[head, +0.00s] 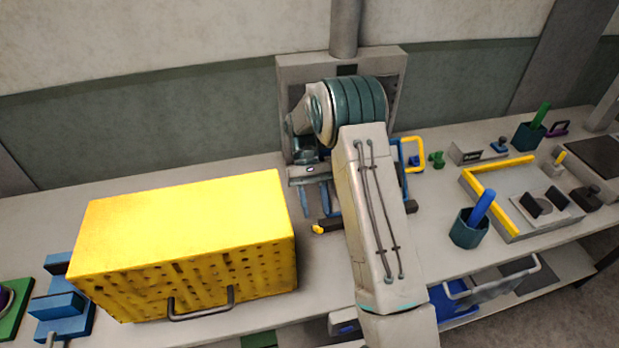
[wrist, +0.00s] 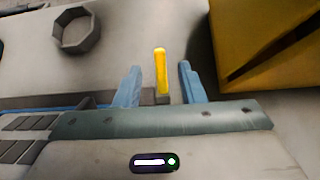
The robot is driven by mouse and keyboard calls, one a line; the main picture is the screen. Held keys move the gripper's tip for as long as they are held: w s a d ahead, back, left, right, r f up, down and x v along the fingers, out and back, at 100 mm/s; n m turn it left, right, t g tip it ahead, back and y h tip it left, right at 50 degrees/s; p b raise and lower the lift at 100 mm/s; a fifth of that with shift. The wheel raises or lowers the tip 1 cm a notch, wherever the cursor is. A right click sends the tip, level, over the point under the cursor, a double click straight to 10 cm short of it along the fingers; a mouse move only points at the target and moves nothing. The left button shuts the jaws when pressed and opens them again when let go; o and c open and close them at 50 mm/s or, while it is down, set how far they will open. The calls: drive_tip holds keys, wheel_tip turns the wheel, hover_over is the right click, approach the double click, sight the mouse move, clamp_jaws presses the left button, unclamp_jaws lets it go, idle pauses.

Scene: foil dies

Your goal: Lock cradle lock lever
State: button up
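The lock lever (wrist: 161,72) shows as a short upright yellow bar in the wrist view. Its foot meets a dark grey block. In the head view its yellow tip (head: 318,229) shows at the left end of a dark bar, just right of the yellow box. My gripper (wrist: 160,66) is open, with one blue finger on each side of the lever and a visible gap on both sides. I cannot tell how far the lever reaches between the fingers. In the head view my gripper (head: 320,198) points down at the bench, and my arm hides most of the cradle.
A large yellow box (head: 185,235) with a handle stands close left of the lever; it also fills the wrist view's upper right (wrist: 270,40).

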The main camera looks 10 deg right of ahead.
drive_tip(key=b+v, duration=0.1)
drive_tip(key=v, duration=0.8)
drive_tip(key=shift+w+r, duration=0.25)
